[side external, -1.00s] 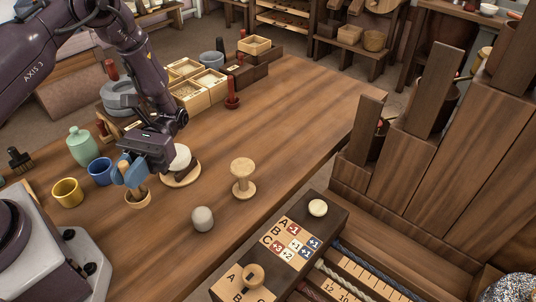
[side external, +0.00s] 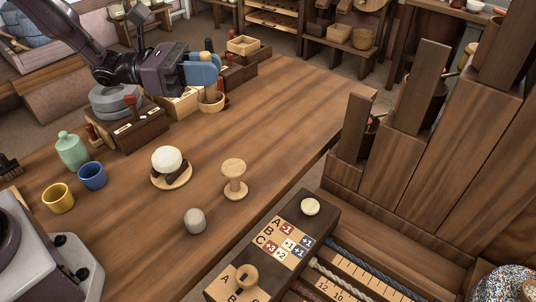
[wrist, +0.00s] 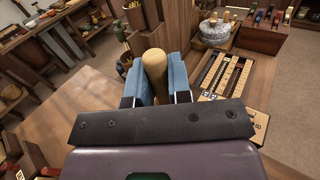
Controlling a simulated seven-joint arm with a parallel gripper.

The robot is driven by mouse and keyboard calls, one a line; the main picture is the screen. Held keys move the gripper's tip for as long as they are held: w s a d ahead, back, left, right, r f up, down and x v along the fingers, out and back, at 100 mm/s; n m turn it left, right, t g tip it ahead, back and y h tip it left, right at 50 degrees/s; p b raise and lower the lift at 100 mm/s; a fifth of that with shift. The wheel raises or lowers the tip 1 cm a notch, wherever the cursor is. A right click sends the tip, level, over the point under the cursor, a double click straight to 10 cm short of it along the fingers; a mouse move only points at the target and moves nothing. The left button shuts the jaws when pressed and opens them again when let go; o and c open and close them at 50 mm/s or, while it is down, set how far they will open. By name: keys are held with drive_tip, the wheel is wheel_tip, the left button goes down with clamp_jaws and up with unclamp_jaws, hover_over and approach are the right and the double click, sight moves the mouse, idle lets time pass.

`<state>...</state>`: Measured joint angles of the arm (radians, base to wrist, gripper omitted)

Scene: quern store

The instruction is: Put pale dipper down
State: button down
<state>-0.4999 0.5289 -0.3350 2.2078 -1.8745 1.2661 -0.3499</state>
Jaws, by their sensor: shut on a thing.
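The pale dipper (side external: 212,104) is a small light-wood cup with an upright handle. My gripper (side external: 205,70) has blue fingers shut on this handle, near the boxes at the far side of the table. I cannot tell whether the cup touches the table (side external: 285,120) or hangs just above it. In the wrist view the pale rounded handle (wrist: 155,70) stands between the two blue fingers, and the cup is hidden there.
Open wooden boxes (side external: 183,103) lie close beside the dipper. A white dome on a round board (side external: 171,181), a wooden spool (side external: 234,179) and a grey weight (side external: 195,221) stand nearer. The green jar (side external: 72,152) is left. The table's right half is clear.

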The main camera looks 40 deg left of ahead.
sight(214, 110)
drive_tip(key=shift+w+a+r+n+t+y, duration=0.5)
drive_tip(key=shift+w+a+r+t, duration=0.05)
drive_tip(key=shift+r+t, duration=0.15)
drive_tip(key=shift+w+a+f, duration=0.1)
drive_tip(key=shift+w+f, duration=0.05)
drive_tip(key=shift+f, duration=0.25)
wheel_tip(214, 110, down, 10)
drive_tip(key=shift+r, duration=0.25)
drive_tip(key=shift+f, duration=0.3)
drive_tip(key=shift+w+d+f, duration=0.35)
drive_tip(key=shift+w+f, duration=1.85)
drive_tip(key=shift+w, duration=0.1)
drive_tip(key=shift+w+d+f, duration=0.4)
drive_tip(key=shift+w+f, duration=1.75)
drive_tip(key=shift+w, duration=0.15)
drive_tip(key=shift+w+d+f, duration=0.35)
drive_tip(key=shift+w+f, duration=1.85)
drive_tip(key=shift+w, duration=0.1)
drive_tip(key=shift+f, duration=0.15)
